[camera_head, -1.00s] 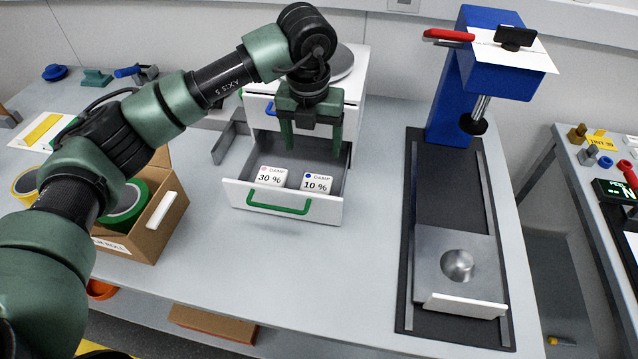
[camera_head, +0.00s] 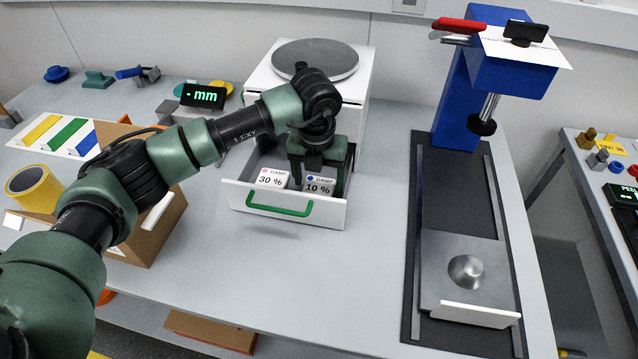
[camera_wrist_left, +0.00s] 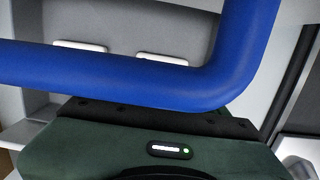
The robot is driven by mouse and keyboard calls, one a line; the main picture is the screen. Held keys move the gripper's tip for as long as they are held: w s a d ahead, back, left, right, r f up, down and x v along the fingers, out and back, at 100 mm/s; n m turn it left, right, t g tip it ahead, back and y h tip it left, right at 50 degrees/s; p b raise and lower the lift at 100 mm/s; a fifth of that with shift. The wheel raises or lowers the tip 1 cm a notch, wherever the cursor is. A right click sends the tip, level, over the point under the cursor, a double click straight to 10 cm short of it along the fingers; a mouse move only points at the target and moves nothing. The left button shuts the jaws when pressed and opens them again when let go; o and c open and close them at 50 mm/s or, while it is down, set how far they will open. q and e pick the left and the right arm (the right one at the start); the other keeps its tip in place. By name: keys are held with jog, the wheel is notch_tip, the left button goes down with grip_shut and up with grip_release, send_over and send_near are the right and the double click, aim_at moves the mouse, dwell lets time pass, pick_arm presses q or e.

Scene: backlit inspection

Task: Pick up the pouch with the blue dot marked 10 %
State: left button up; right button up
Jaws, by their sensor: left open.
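The white pouch with the blue dot marked 10 % (camera_head: 319,186) stands in the open drawer (camera_head: 325,215), at its right side. A similar white pouch marked 30 % with a pink dot (camera_head: 271,178) stands to its left. My left gripper (camera_head: 318,184) is open and points down into the drawer, its fingers at either side of the 10 % pouch; I cannot tell whether they touch it. In the left wrist view two white pouch edges (camera_wrist_left: 80,46) show beyond a large blue bar (camera_wrist_left: 120,75) close to the camera. My right gripper is out of view.
The drawer has a green handle (camera_head: 280,206). Its white cabinet carries a grey round plate (camera_head: 315,58).

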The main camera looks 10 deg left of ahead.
pick_arm(q)
jog(key=shift+f, duration=0.5)
jog(key=c, duration=1.1)
jog(key=shift+r, duration=0.15)
